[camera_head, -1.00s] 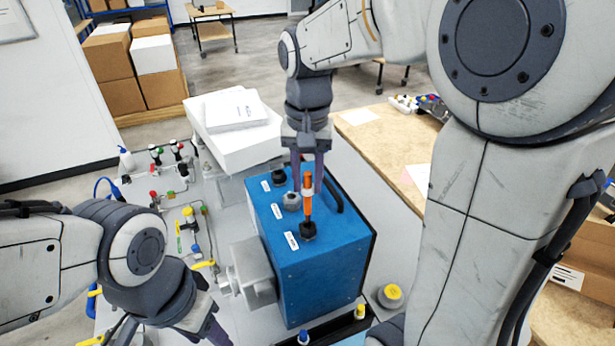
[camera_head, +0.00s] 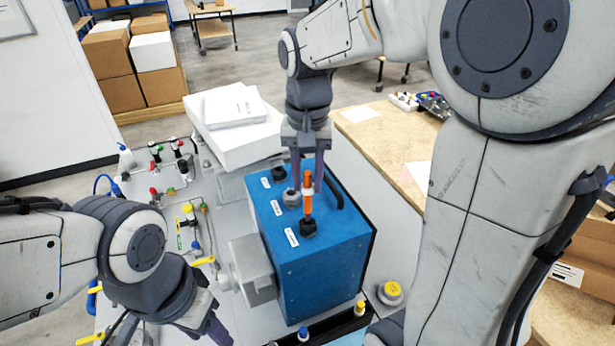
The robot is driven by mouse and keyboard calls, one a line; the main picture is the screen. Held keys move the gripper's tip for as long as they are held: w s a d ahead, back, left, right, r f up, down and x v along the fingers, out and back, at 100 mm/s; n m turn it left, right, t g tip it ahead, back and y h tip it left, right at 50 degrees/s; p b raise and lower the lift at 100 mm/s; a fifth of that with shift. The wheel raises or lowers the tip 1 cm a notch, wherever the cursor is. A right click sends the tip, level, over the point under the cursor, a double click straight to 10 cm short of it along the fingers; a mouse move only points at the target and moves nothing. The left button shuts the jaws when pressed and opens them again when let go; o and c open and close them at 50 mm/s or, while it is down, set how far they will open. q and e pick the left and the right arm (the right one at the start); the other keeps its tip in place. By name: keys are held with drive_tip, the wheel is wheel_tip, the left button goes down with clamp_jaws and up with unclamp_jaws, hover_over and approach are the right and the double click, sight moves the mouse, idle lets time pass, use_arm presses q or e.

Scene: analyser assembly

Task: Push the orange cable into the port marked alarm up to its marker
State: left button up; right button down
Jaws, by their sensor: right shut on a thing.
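The blue analyser box (camera_head: 320,258) stands on the grey bench with a row of labelled ports on its top. The orange cable (camera_head: 308,203) stands upright at the nearest black port (camera_head: 308,228), its lower end at the port's mouth; how deep it sits cannot be told. My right gripper (camera_head: 306,185) is above the box, shut on the orange cable, with its fingers either side of it. A grey port (camera_head: 291,197) and a far black port (camera_head: 279,174) are behind. The label texts are too small to read. My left gripper (camera_head: 215,335) is low at the left, its fingertips partly cut off.
A black handle (camera_head: 334,192) is on the box's right top edge. Valves and tubing (camera_head: 188,225) fill the bench to the left. A white box with papers (camera_head: 236,115) stands behind. A yellow-capped item (camera_head: 391,291) is at right front.

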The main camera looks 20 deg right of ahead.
sight(308, 212)
drive_tip(key=shift+f, duration=0.2)
drive_tip(key=shift+f+b, duration=3)
drive_tip(key=shift+f, duration=0.95)
drive_tip(key=c, duration=0.5)
unclamp_jaws()
drive_tip(key=shift+r, duration=0.2)
wheel_tip(308, 212, up, 7)
drive_tip(key=p, duration=0.7)
drive_tip(key=shift+f, duration=0.15)
